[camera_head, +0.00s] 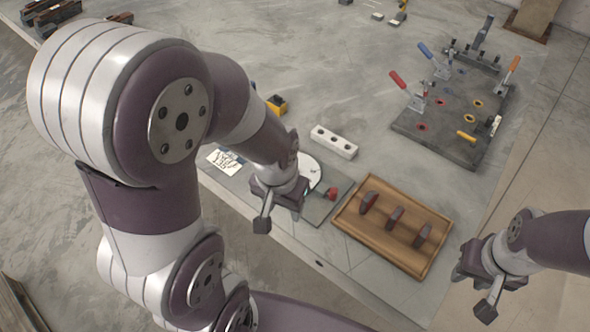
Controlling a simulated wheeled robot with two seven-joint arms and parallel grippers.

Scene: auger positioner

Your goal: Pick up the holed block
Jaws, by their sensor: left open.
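The holed block (334,142) is a white bar with a row of dark holes in its top. It lies on the grey table beyond my left gripper, with nothing touching it. My left gripper (279,207) is open and points down over the table's front edge, near a grey plate with a white disc. It is nearer to me than the block and to its left.
A wooden tray (349,222) with several dark red-edged pieces lies in front of the block. A white disc (309,170) on a grey plate is close by. A dark fixture board (437,143) with toggle clamps stands at right. A yellow-black item (277,105) lies left.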

